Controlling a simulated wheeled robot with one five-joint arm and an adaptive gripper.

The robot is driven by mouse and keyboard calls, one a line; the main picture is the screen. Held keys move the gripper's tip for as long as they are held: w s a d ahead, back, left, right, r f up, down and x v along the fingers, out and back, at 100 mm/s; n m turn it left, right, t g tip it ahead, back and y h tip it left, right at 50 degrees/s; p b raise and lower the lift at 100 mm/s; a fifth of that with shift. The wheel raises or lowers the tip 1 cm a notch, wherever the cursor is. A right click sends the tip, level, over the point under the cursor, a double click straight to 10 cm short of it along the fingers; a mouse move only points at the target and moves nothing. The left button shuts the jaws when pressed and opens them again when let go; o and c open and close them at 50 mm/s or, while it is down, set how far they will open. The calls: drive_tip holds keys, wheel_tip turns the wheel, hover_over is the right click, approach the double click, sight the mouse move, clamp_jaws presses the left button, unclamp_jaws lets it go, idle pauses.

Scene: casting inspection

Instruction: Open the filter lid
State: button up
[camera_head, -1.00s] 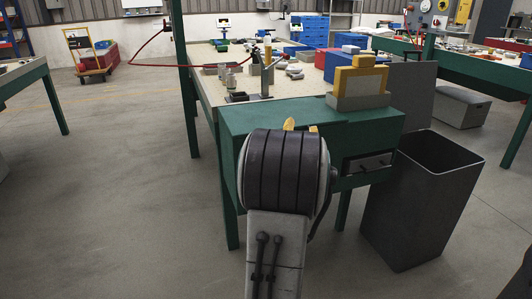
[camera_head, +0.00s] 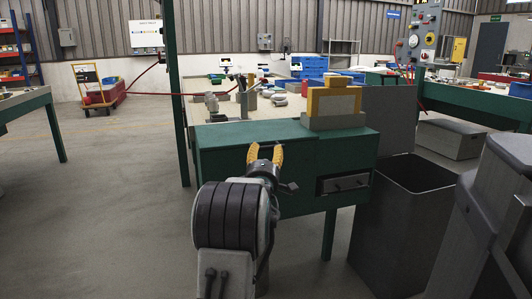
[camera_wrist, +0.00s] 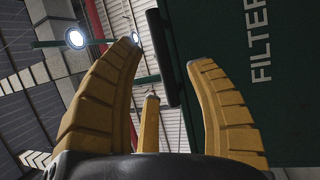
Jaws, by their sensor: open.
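The green filter box (camera_head: 225,150) stands at the near end of the workbench. In the wrist view a dark green panel with white "FILTER" lettering (camera_wrist: 259,40) fills the upper right. A dark bar, apparently a handle (camera_wrist: 162,58), runs along the panel's left edge. Whether this panel is the lid I cannot tell; no gap or raised lid shows. My gripper (camera_head: 266,155) is in front of the box in the head view, its yellow fingers pointing up. In the wrist view my gripper (camera_wrist: 165,50) is open and empty, with the bar beyond and between its fingertips.
A grey holder with a yellow-framed block (camera_head: 333,103) stands on the box's right end. A tall dark bin (camera_head: 400,215) is close on the right. The workbench top (camera_head: 210,113) behind carries several parts.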

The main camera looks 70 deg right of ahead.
sight(267, 148)
drive_tip(key=shift+x, duration=2.05)
drive_tip(key=shift+c, duration=0.4)
clamp_jaws()
